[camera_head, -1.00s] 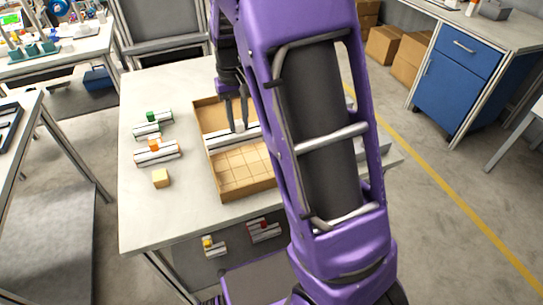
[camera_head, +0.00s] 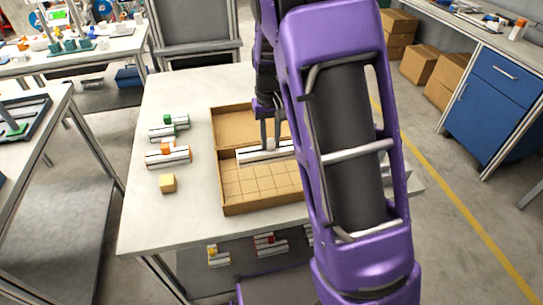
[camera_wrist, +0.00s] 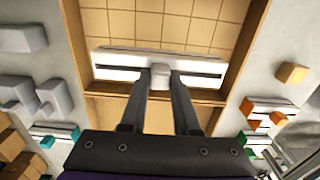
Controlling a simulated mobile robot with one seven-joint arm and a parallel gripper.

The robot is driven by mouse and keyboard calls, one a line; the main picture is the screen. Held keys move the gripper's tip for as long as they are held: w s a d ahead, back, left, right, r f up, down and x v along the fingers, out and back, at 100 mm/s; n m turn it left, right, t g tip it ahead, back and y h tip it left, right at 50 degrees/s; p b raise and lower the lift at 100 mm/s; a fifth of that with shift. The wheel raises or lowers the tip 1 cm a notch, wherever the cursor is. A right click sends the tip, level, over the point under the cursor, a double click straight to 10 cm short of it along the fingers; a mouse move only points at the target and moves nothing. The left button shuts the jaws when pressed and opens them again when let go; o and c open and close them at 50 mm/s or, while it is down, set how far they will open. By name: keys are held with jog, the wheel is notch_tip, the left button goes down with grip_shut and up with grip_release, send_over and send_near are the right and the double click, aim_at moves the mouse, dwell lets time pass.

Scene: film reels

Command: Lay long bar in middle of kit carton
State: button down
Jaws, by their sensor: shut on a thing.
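The long bar (camera_head: 254,156) is light grey with a dark lengthwise groove and a small pale block at its middle. My gripper (camera_head: 271,143) points down and is shut on that block, also seen in the wrist view (camera_wrist: 160,82). The kit carton (camera_head: 263,208) is an open brown box with a gridded section nearer me and a plain section behind. The bar lies crosswise over the carton near the line between these sections, between the side walls in the wrist view (camera_wrist: 160,65). Whether it touches the carton is unclear. My arm hides the carton's right part.
On the white table (camera_head: 150,225), left of the carton, are a green-topped bar piece (camera_head: 168,131), an orange-topped one (camera_head: 167,155) and a yellow block (camera_head: 168,183). Grey shapes (camera_wrist: 22,92) show at the wrist view's left. Free tabletop lies front left.

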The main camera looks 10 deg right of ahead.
aim_at(270, 152)
jog(key=shift+f, duration=2.3)
jog(key=shift+f+b, duration=0.2)
jog(key=shift+b, duration=0.2)
jog(key=c, duration=0.7)
grip_release()
jog(key=shift+o, duration=0.2)
notch_tip(270, 152, up, 12)
jog(key=shift+r+p, duration=0.2)
jog(key=shift+p, duration=0.65)
